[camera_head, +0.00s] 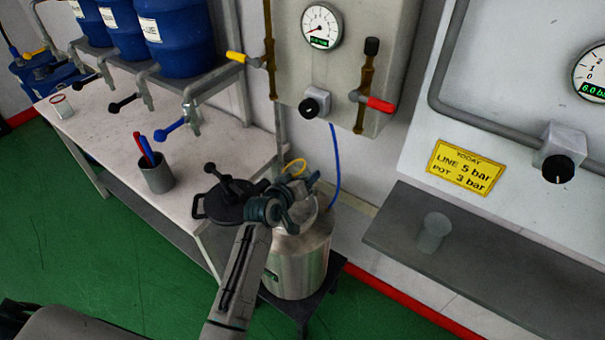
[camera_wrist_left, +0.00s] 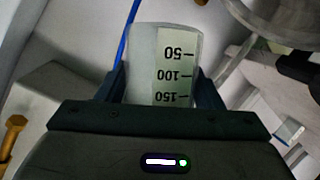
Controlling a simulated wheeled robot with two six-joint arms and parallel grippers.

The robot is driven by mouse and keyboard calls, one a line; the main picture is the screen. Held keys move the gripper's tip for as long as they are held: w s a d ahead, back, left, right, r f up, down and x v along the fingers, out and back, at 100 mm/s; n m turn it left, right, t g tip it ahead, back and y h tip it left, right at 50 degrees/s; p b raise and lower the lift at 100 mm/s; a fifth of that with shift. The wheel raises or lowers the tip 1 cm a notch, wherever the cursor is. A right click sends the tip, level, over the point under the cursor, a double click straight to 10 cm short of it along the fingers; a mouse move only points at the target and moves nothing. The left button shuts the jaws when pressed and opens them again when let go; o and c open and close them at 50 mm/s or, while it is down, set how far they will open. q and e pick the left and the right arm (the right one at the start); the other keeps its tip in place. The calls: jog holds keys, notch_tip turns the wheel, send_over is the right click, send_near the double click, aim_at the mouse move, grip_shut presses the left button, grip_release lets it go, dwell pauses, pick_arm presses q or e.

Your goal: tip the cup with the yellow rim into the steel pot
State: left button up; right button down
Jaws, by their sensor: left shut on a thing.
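The yellow-rimmed cup (camera_head: 294,166) is held in my left gripper (camera_head: 293,187), beside and above the mouth of the steel pot. In the left wrist view it is a pale translucent cup (camera_wrist_left: 143,62) with a 50, 100, 150 scale, gripped between the fingers (camera_wrist_left: 160,92). Its scale figures read upside down there. The cup's exact tilt and contents cannot be told. The steel pot (camera_head: 297,262) stands on a dark low stand, its top partly hidden by my left gripper and arm. My right gripper is not in view.
A black lid (camera_head: 224,203) and a grey holder (camera_head: 158,178) with red and blue sticks stand on the white bench (camera_head: 105,135). A blue hose (camera_head: 336,165) hangs behind the pot. A clear cup (camera_head: 433,232) stands on the grey shelf (camera_head: 490,265).

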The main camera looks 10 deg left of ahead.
pick_arm(q)
jog(key=m+y+p, duration=0.2)
jog(key=p, duration=0.1)
jog(key=shift+r+m, duration=0.4)
jog(key=shift+m+y+p, duration=0.3)
jog(key=shift+m+p, duration=0.2)
jog(key=shift+p, duration=0.15)
jog(key=shift+f+y, duration=0.1)
jog(key=shift+y, duration=0.2)
